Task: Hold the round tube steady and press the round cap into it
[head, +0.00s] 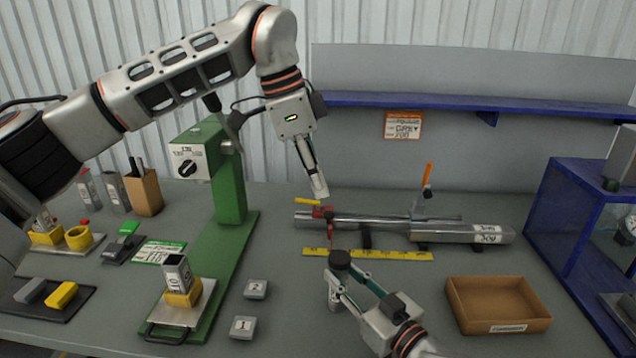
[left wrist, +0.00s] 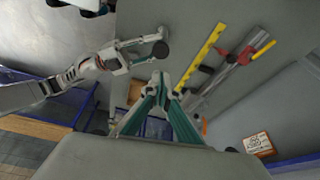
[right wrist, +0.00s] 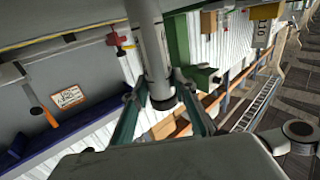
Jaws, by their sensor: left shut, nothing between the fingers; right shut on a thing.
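My right gripper (head: 350,280) is shut on an upright round tube, seen in the right wrist view as a grey cylinder (right wrist: 146,35) between the fingers. The round cap (head: 340,259), dark and disc-like, sits at the tube's upper end; it also shows in the left wrist view (left wrist: 160,50). I cannot tell how deep it is seated. In the head view, the fingers hide much of the tube. My left gripper (head: 319,190) is shut and empty, pointing down, higher in the picture and left of the cap, apart from it.
Behind lies a rail with a clamp and a labelled tube (head: 470,233), with a yellow ruler (head: 370,254) before it. An open brown box (head: 498,305) stands right; a green press (head: 230,185) stands left. A blue rack (head: 575,220) is at the far right. Numbered blocks (head: 243,327) lie left.

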